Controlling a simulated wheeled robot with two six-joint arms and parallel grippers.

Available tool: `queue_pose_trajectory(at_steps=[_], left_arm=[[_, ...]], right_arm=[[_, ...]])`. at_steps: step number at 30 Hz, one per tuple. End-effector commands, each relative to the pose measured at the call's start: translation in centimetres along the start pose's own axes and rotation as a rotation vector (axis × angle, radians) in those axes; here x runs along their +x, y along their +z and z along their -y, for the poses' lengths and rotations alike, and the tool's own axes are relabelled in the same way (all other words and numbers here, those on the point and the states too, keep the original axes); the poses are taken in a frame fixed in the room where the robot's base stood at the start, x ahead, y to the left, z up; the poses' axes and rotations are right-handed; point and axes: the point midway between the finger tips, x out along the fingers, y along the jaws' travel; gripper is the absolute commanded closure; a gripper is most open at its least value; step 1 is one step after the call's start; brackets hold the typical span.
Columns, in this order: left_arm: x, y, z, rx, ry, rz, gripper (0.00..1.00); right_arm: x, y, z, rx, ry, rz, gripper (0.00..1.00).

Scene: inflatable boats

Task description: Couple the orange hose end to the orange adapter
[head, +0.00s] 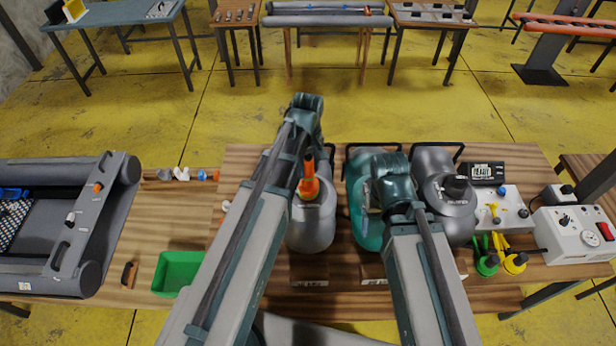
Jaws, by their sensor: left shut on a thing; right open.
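A bright orange piece (309,188) with a darker, brownish-orange upper part (309,163) shows over the top of the left grey canister (312,228). I cannot tell which part is the hose end and which is the adapter, or whether they touch. My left gripper (302,160) is at this orange piece, shut on it. Its fingers are mostly hidden by my own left arm. My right gripper (372,195) is open over the teal canister (364,230), its fingers partly hidden by its wrist.
A grey canister with a black cap (447,210) stands at right. Green (487,264) and yellow (515,262) fittings lie beside a white control box (575,235). A green bin (178,272) and a grey inflatable boat (50,285) are at left.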

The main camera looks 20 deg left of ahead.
Motion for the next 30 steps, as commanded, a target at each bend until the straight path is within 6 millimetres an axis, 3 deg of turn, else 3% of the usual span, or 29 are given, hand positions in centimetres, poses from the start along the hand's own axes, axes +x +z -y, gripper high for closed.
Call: queue_pose_trajectory(at_steps=[5, 6, 12, 23, 30], left_arm=[[0.0, 0.0, 0.0, 0.0, 0.0, 0.0, 1.0], [0.0, 0.0, 0.0, 0.0, 0.0, 0.0, 0.52], [0.0, 0.0, 0.0, 0.0, 0.0, 0.0, 0.19], [-0.2, 0.0, 0.0, 0.0, 0.0, 0.0, 0.19], [-1.9, 0.0, 0.0, 0.0, 0.0, 0.0, 0.19]], right_arm=[[0.0, 0.0, 0.0, 0.0, 0.0, 0.0, 0.19], [0.0, 0.0, 0.0, 0.0, 0.0, 0.0, 0.19], [0.0, 0.0, 0.0, 0.0, 0.0, 0.0, 0.19], [-0.2, 0.0, 0.0, 0.002, 0.0, -0.001, 0.19], [-1.9, 0.1, -0.2, 0.002, 0.0, 0.0, 0.19]])
